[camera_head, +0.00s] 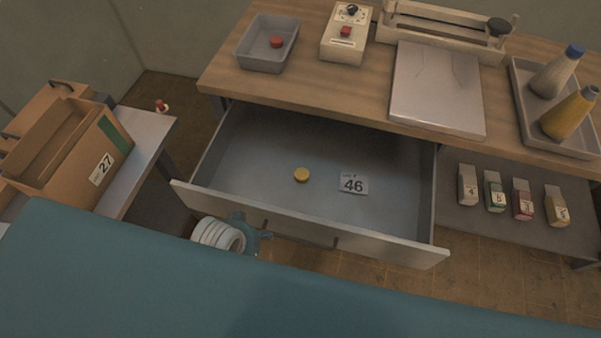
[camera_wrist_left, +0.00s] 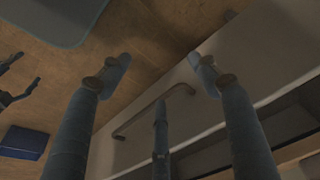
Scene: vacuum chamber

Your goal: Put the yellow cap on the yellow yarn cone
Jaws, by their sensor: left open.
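The yellow cap (camera_head: 302,174) lies flat on the floor of the open drawer (camera_head: 235,165), left of a card marked 46. The yellow yarn cone (camera_head: 568,116) leans in the grey tray on the right of the bench; its narrow tip points up and right. My left gripper (camera_head: 252,234) is low in front of the drawer's front panel, partly hidden by it. In the left wrist view my left gripper (camera_wrist_left: 161,75) has its fingers spread around the drawer handle (camera_wrist_left: 150,110), and I cannot tell if they touch it.
The grey tray (camera_head: 519,88) also holds a pale cone with a blue cap (camera_head: 555,73). A grey bin (camera_head: 253,58) with a red cap (camera_head: 276,42) stands at the bench's left. A cardboard box marked 27 (camera_head: 115,145) sits on the left side table. The drawer is otherwise mostly clear.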

